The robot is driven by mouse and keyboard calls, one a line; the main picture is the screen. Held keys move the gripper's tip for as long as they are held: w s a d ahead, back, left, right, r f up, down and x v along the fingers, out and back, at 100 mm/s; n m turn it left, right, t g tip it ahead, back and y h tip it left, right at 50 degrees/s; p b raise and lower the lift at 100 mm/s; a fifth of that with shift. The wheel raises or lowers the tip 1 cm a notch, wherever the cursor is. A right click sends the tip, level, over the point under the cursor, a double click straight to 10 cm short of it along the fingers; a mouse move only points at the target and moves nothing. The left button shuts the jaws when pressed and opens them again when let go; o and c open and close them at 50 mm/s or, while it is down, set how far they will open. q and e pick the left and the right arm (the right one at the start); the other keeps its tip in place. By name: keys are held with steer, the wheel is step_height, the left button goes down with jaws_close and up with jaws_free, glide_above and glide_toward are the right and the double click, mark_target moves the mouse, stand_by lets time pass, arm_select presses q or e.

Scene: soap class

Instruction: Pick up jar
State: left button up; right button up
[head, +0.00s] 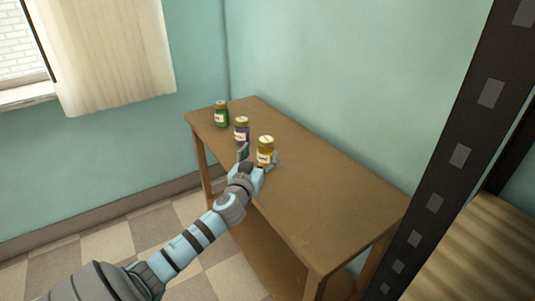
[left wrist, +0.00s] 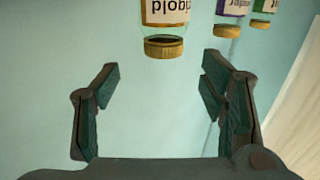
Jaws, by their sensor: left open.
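Three labelled jars stand in a row on the wooden table. The nearest is a yellow-gold jar (head: 265,150) with a gold lid; behind it are a purple jar (head: 241,130) and a green jar (head: 221,113). My left gripper (head: 257,163) is open and empty, close to the gold jar and partly in front of its base in the head view. In the left wrist view the gold jar (left wrist: 165,22) appears upside down, ahead of the open fingers (left wrist: 162,95) and between their lines. The purple jar (left wrist: 230,14) and green jar (left wrist: 264,12) show to its right. My right gripper is not seen.
The table (head: 330,205) is bare to the right of the jars and stands against the teal wall. A dark slotted post (head: 447,175) and a slatted wooden surface (head: 480,245) are at the right. A curtain (head: 105,55) hangs at the left.

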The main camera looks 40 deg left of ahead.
mark_target(264, 144)
arm_select(q)
steer(key=x, duration=0.8)
steer(key=shift+w+a, duration=0.25)
steer(key=shift+a, duration=0.05)
steer(key=shift+s+r, duration=0.1)
steer(key=c, duration=1.5)
